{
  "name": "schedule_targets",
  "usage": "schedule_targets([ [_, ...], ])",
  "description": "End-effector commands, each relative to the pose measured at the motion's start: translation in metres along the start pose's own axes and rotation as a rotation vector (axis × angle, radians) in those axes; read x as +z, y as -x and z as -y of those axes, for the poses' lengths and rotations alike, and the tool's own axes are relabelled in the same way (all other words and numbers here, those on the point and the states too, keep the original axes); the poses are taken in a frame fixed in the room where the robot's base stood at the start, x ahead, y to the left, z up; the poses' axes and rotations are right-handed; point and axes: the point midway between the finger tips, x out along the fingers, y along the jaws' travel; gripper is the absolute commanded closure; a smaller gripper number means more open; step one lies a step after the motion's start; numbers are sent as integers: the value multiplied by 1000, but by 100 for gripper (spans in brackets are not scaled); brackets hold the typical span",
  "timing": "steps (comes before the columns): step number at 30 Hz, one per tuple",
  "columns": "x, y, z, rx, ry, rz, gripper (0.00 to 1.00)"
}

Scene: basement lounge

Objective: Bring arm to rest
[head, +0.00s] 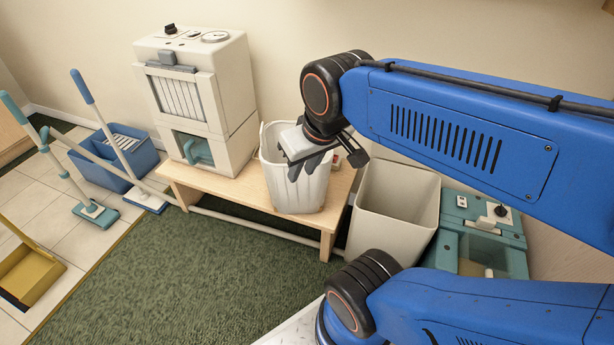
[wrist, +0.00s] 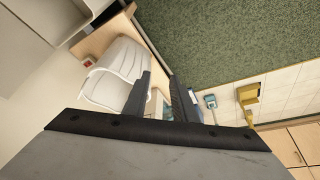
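My blue arm (head: 455,125) reaches in from the right in the head view, with its upper link stretched out toward the left. My gripper (head: 304,170) points down in front of or over a white ribbed bin (head: 298,194); the exact gap cannot be told. In the wrist view the two dark fingers of my gripper (wrist: 161,80) stand apart with nothing between them. The bin (wrist: 116,72) shows there to the left of the fingers, partly hidden by one of them.
The bin and a cream machine (head: 200,95) stand on a low wooden bench (head: 240,197). A larger cream bin (head: 395,205) and a teal machine (head: 480,240) stand to the right. A blue bucket (head: 115,160), mops and a yellow dustpan (head: 32,275) are at left. Green carpet (head: 190,270) lies clear in front.

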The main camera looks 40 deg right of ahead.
Motion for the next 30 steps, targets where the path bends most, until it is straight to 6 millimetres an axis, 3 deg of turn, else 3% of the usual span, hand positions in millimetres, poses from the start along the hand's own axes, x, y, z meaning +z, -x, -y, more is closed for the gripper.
schedule_targets([
  [6, 22, -2, 2, -7, 37, -18, 75],
  [30, 22, -2, 2, -7, 39, -18, 75],
])
